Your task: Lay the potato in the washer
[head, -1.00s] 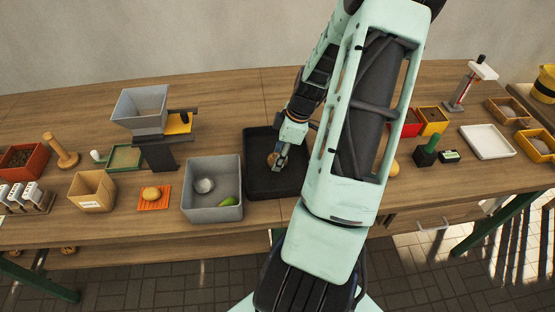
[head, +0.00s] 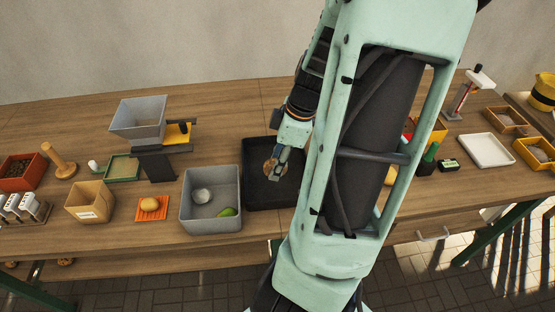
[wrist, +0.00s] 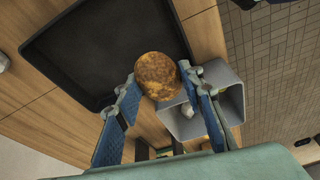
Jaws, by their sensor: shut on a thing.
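My gripper (wrist: 165,95) is shut on a brown, blotchy potato (wrist: 157,75), held at its fingertips. In the head view the potato (head: 270,166) shows at the gripper's tip, over the black tray (head: 256,195). In the wrist view the potato appears above the tray (wrist: 110,50). Left of the tray stands an open grey bin (head: 211,222) holding a round silver thing (head: 201,196) and a green thing (head: 227,212). It also shows in the wrist view (wrist: 236,100). I cannot tell for sure which container is the washer.
A grey hopper (head: 138,115) on a dark stand is at the back left. A cardboard box (head: 90,201) and a yellowish potato (head: 151,204) on an orange mat (head: 165,214) are left of the bin. A white tray (head: 487,146) lies right. My arm hides the table's middle right.

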